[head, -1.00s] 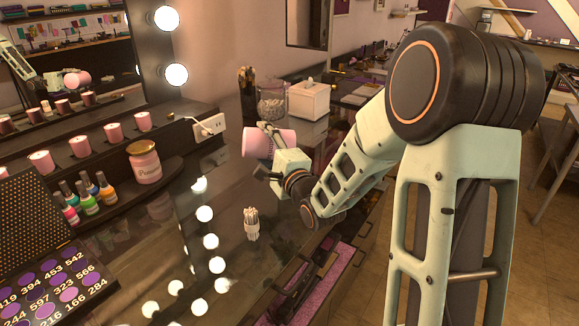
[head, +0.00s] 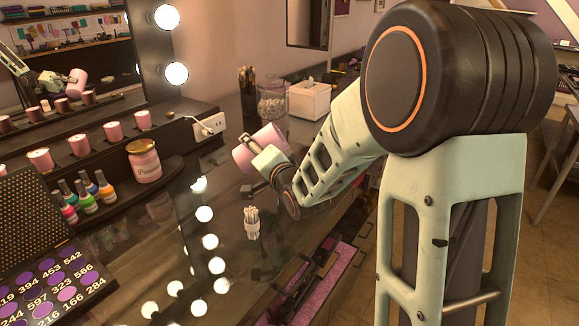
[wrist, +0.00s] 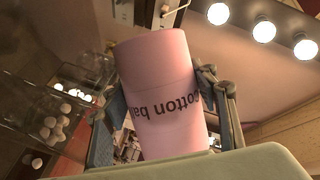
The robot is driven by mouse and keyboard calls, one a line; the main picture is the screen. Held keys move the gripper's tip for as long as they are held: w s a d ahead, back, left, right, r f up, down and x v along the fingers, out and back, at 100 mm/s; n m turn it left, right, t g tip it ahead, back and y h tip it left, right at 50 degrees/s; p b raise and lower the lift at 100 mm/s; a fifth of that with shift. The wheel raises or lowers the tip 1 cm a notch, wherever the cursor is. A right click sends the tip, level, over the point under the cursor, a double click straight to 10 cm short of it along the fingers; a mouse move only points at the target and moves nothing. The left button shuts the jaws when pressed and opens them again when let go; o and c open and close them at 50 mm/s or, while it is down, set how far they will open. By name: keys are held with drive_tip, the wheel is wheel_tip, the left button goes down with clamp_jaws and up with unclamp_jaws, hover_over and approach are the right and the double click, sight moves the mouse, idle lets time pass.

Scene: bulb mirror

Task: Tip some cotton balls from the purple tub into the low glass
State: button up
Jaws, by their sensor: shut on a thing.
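The tub (head: 245,157), pink in this light, is in my gripper (head: 260,150) above the dark counter. It is tilted, its left end lower than its right. In the wrist view the tub (wrist: 160,85) fills the middle, with upside-down "cotton ba" lettering, and a gripper finger lies along each side. Its opening and contents are not visible. A clear glass vessel (wrist: 85,80) is at the left of the wrist view, with several white cotton balls (wrist: 50,122) around its lower part. I cannot tell whether it is the low glass.
A glass jar of white balls (head: 272,100) and a white tissue box (head: 309,100) stand behind the tub. A bundle of white sticks (head: 251,222) stands in front. Pink candles, a pink jar (head: 144,160) and nail polishes line the left, below the lit mirror.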

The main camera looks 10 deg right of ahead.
drive_tip(key=shift+s+r+n+h+b, duration=0.1)
drive_tip(key=shift+r+n+h+b, duration=0.2)
drive_tip(key=shift+r+n+b, duration=0.3)
drive_tip(key=shift+f+n+h+b, duration=0.35)
drive_tip(key=shift+n+b, duration=0.55)
drive_tip(key=shift+b, duration=0.15)
drive_tip(key=shift+a+n+g+h+b, duration=0.4)
drive_tip(key=shift+a+n+h+b, duration=0.2)
drive_tip(key=shift+n+b, duration=0.6)
drive_tip(key=shift+a+r, duration=0.1)
drive_tip(key=shift+a, duration=0.05)
drive_tip(key=n+p, duration=0.1)
drive_tip(key=p, duration=0.1)
drive_tip(key=r+h+p, duration=0.1)
drive_tip(key=p, duration=0.2)
drive_tip(key=shift+a+r+n+p, duration=0.3)
drive_tip(key=shift+a+n, duration=0.05)
drive_tip(key=shift+n, duration=0.05)
drive_tip(key=shift+a+r+n+h+p, duration=0.2)
drive_tip(key=shift+n+p, duration=0.3)
drive_tip(key=shift+p, duration=0.75)
